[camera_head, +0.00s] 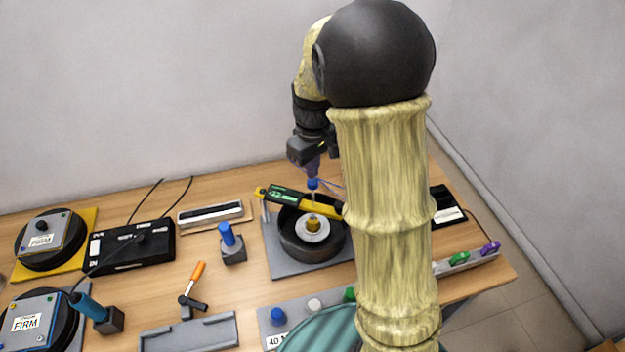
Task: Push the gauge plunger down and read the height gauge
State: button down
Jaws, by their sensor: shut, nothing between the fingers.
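The height gauge is a yellow bar (323,205) with a black, green-lit display (287,195), spanning a round black pot (292,250) on a grey plate. The digits are too small to read surely. The gauge plunger has a blue cap (313,184) on a thin upright stem above the pot. A pale disc with a brass-coloured centre (313,225) sits inside the pot, below the stem. My gripper (307,170) is shut and empty, pointing down just above the blue cap. I cannot tell whether it touches the cap. My arm hides the bar's right end.
A blue-topped holder (232,245), an orange-handled tool (197,275) and a grey tray (188,333) stand nearer. Coloured knobs (278,315) line the front.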

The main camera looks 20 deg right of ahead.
jog(key=shift+f, duration=0.15)
jog(key=shift+f+b, duration=1.05)
jog(key=shift+f, duration=0.3)
jog(key=shift+r, duration=0.1)
notch_tip(320, 180, up, 9)
jog(key=p, duration=0.8)
dwell(0.4)
jog(key=shift+s, duration=0.1)
jog(key=s+f+m+t+b, duration=0.1)
jog(key=s+m, duration=0.5)
jog(key=s, duration=0.8)
jog(key=shift+f+t+b, duration=0.3)
jog(key=shift+f+t, duration=0.5)
jog(key=shift+f, duration=0.15)
